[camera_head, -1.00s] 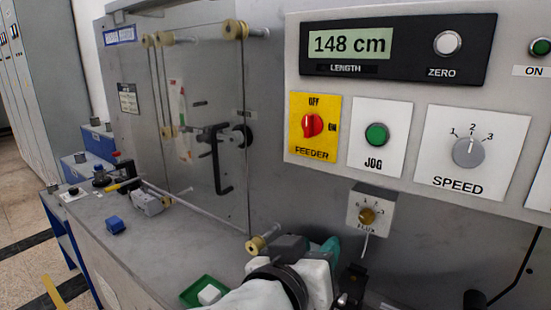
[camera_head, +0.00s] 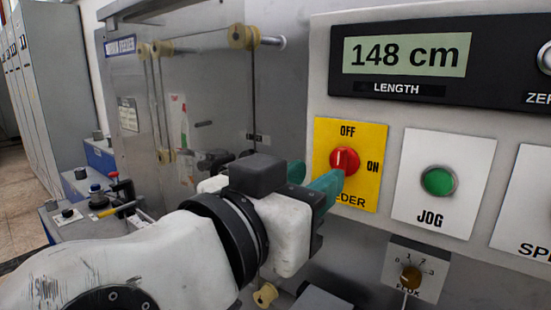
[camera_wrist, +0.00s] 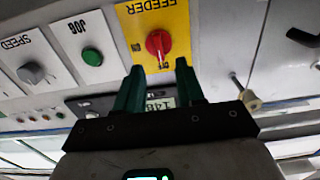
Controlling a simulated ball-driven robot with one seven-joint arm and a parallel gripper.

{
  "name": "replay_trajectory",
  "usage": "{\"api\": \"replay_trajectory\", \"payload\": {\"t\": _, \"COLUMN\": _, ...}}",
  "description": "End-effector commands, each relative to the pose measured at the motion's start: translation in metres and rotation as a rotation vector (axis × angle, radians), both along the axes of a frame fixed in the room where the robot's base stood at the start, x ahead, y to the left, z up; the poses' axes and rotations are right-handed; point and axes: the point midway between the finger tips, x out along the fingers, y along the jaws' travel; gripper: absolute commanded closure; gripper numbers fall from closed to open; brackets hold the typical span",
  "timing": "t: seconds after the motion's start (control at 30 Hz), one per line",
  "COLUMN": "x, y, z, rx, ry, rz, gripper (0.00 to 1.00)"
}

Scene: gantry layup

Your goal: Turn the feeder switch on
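The feeder switch is a red rotary knob (camera_head: 344,161) on a yellow plate (camera_head: 360,134) marked OFF at top and ON at right. Its pale mark appears to point at OFF. The red knob also shows in the wrist view (camera_wrist: 158,43), where the plate's lettering is upside down. My gripper (camera_head: 318,174) is just left of and in front of the knob, and one teal finger covers part of the FEEDER label. In the wrist view, my gripper's (camera_wrist: 159,67) fingers are apart and empty, with the knob beyond the gap. Contact does not show.
A JOG plate with a green button (camera_head: 439,181) is right of the feeder plate. The length display (camera_head: 405,55) is above. A small FLUX dial (camera_head: 411,277) sits below. Guide rollers (camera_head: 243,37) and rods stand out from the panel at left.

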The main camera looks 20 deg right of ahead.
Motion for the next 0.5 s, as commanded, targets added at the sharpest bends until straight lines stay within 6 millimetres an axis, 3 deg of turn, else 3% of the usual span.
{"api": "replay_trajectory", "payload": {"t": 0.2, "x": 0.02, "y": -0.032, "z": 0.001, "rx": -0.001, "ry": 0.001, "rz": -0.002, "gripper": 0.62}}
{"api": "replay_trajectory", "payload": {"t": 0.5, "x": 0.032, "y": -0.049, "z": 0.0, "rx": -0.001, "ry": 0.001, "rz": -0.001, "gripper": 0.62}}
